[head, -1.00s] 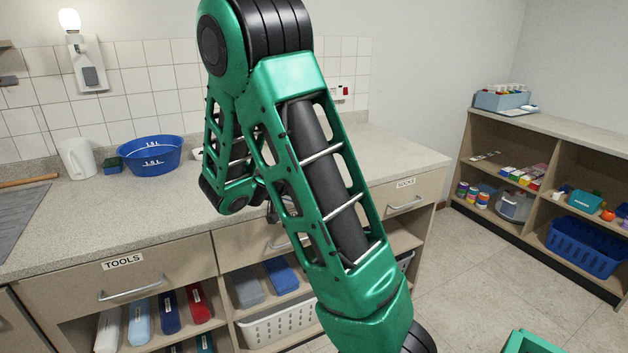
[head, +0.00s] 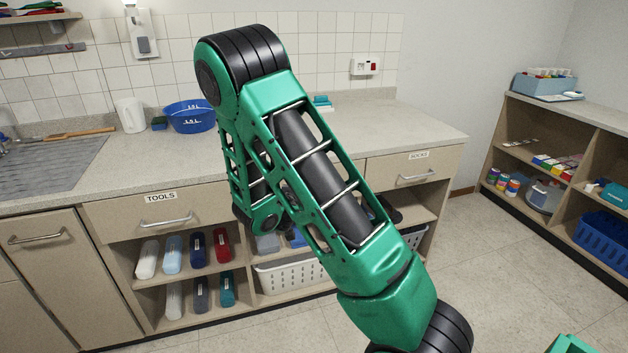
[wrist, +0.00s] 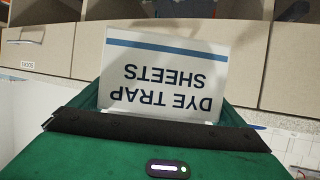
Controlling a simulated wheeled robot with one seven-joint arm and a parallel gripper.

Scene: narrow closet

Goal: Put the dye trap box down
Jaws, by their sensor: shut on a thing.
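The dye trap box (wrist: 160,75) shows in the wrist view as a white box with a blue stripe and the words "DYE TRAP SHEETS", which read upside down. My gripper (wrist: 158,118) is shut on it; its green body and dark edge fill the lower part of that view. The box's lower part is hidden by the gripper. In the head view, my green arm crosses the middle, and I cannot make out the gripper or the box.
The counter (head: 255,145) holds a blue basin (head: 191,117), a white jug (head: 130,115) and a small teal item (head: 322,103). Below are drawers labelled TOOLS (head: 160,197) and SOCKS (head: 418,155), bottles and a white basket (head: 290,272). A shelf unit stands right.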

